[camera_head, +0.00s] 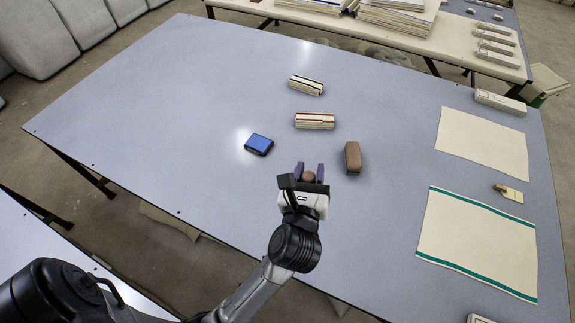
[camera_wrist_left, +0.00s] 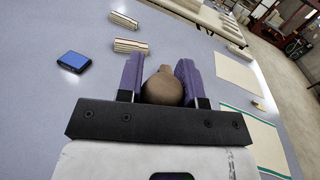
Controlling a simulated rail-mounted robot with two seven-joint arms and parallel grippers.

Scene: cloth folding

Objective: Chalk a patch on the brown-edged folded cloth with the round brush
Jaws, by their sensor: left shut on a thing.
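My left gripper (camera_head: 309,172) is shut on a round brown knob, which looks like the round brush (camera_head: 309,177). In the left wrist view, the round brush (camera_wrist_left: 162,88) sits between the purple fingers (camera_wrist_left: 158,76); its underside is hidden. A folded cream cloth with reddish-brown lines (camera_head: 314,121) lies just beyond the gripper; it also shows in the left wrist view (camera_wrist_left: 130,46). Another folded cloth with dark lines (camera_head: 306,85) lies farther back. A blue block (camera_head: 258,144), perhaps the chalk, lies left of the gripper. My right gripper is out of view.
A brown oblong block (camera_head: 352,158) lies close to the right of the gripper. Flat cream cloths, one plain (camera_head: 483,143) and one green-edged (camera_head: 480,240), lie on the right, with a small tan item (camera_head: 509,193) between them. The grey table (camera_head: 180,110) is clear at left.

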